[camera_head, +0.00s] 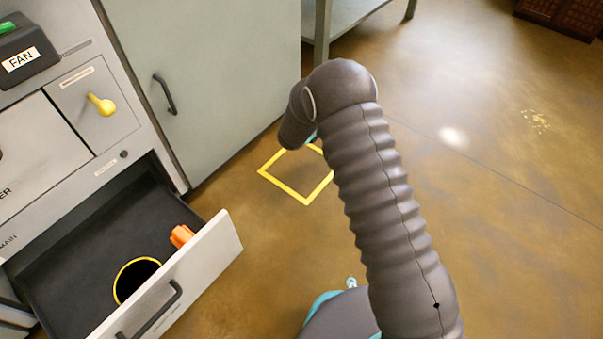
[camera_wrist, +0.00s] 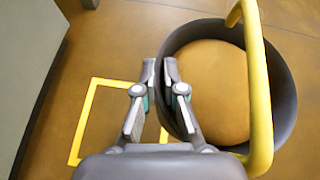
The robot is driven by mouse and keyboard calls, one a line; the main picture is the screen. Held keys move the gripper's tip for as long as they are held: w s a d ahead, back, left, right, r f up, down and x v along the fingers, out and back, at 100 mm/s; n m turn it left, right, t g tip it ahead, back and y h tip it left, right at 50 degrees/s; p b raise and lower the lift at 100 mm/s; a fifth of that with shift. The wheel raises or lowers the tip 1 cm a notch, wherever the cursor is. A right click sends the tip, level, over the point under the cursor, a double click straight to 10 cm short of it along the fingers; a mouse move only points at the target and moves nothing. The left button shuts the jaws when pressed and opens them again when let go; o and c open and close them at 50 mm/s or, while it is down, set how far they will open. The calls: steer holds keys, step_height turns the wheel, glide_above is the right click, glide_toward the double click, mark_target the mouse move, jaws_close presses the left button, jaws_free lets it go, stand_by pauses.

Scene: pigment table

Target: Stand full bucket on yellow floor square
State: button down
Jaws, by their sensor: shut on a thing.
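The bucket (camera_wrist: 284,95) is dark grey with a yellow handle and is filled nearly to the rim with ochre material. It shows at the right of the wrist view. My gripper (camera_wrist: 159,72) is shut on the bucket's left rim. The yellow floor square (camera_head: 283,189) is an outline on the floor by the cabinet. In the wrist view the square (camera_wrist: 82,122) lies left of the bucket and partly behind my gripper. I cannot tell how high the bucket is above the floor. In the head view my arm hides the bucket and most of my gripper.
An open drawer (camera_head: 205,262) at the lower left holds an orange item (camera_head: 181,236) and a dark round thing with a yellow rim (camera_head: 135,280). A grey cabinet (camera_head: 215,70) stands behind the square. The floor to the right is clear.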

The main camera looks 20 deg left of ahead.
steer(key=w+a+f+b, duration=0.2)
steer(key=a+f+b, duration=0.1)
steer(key=a+f, duration=1.2)
steer(key=shift+a+f, duration=0.25)
steer(key=shift+f, duration=0.2)
steer(key=c, duration=1.3)
jaws_free()
steer(key=shift+o, duration=0.2)
steer(key=p+v, duration=0.1)
steer(key=v, duration=1.1)
